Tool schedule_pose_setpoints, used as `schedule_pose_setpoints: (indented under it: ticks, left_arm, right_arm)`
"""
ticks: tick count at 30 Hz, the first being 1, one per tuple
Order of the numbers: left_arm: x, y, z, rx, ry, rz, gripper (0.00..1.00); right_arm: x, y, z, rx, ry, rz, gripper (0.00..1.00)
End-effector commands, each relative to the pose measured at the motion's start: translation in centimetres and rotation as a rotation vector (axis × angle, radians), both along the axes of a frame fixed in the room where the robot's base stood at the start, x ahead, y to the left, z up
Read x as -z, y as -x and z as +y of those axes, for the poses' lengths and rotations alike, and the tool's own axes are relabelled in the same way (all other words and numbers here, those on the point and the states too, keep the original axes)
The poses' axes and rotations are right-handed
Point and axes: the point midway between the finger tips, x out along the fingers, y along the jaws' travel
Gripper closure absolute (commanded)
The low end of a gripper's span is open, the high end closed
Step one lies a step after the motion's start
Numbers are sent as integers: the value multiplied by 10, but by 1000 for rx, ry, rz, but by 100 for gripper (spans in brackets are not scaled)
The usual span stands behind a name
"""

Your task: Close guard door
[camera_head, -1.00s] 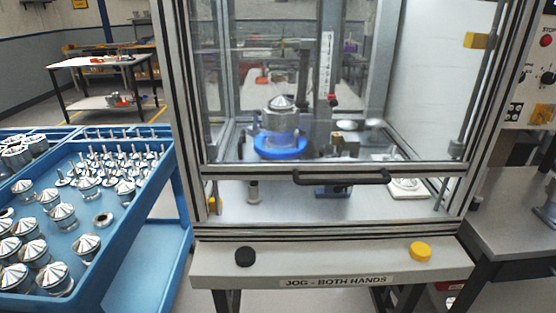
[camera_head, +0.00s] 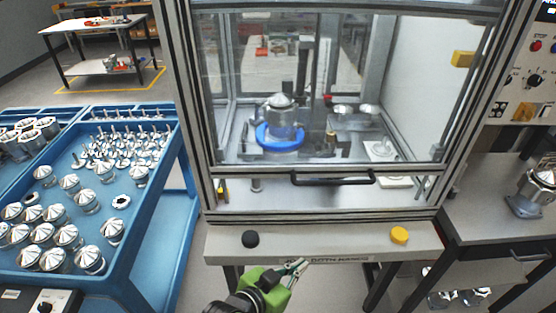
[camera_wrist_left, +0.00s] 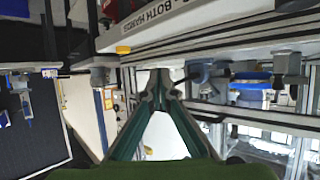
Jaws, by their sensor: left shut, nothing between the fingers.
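The guard door (camera_head: 400,100) is a clear pane in a metal frame on the front of the machine. A black bar handle (camera_head: 332,179) runs along its lower edge. The door hangs partly lowered, with an open gap between its bottom edge and the sill. My left gripper (camera_head: 298,266), on a green mount, is in front of the machine at the front ledge, below the handle and apart from it. Its fingers are shut and empty. They also meet in the left wrist view (camera_wrist_left: 160,84). My right gripper is not in view.
The front ledge (camera_head: 300,241) bears a black button (camera_head: 250,239) and a yellow button (camera_head: 399,235). Behind the pane, a metal housing sits on a blue ring (camera_head: 280,138). A blue cart (camera_head: 150,215) with metal parts stands left. A grey bench (camera_head: 480,205) stands right.

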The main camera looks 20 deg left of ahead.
Motion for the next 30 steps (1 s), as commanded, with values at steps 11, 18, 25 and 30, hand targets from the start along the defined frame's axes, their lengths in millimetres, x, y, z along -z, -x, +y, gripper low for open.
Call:
schedule_pose_setpoints:
  ticks: [11, 18, 25, 30]
  left_arm:
    - [-126, -88, 20, -319, 109, -624, 100]
    - [-144, -93, 65, -607, 70, -777, 100]
    - [-146, -95, 81, -697, 46, -804, 100]
    - [-155, -116, 87, -696, 48, -808, 100]
  right_arm:
    - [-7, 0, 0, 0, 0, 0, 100]
    - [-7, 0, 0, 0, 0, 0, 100]
    - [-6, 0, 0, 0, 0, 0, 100]
    - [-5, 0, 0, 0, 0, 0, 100]
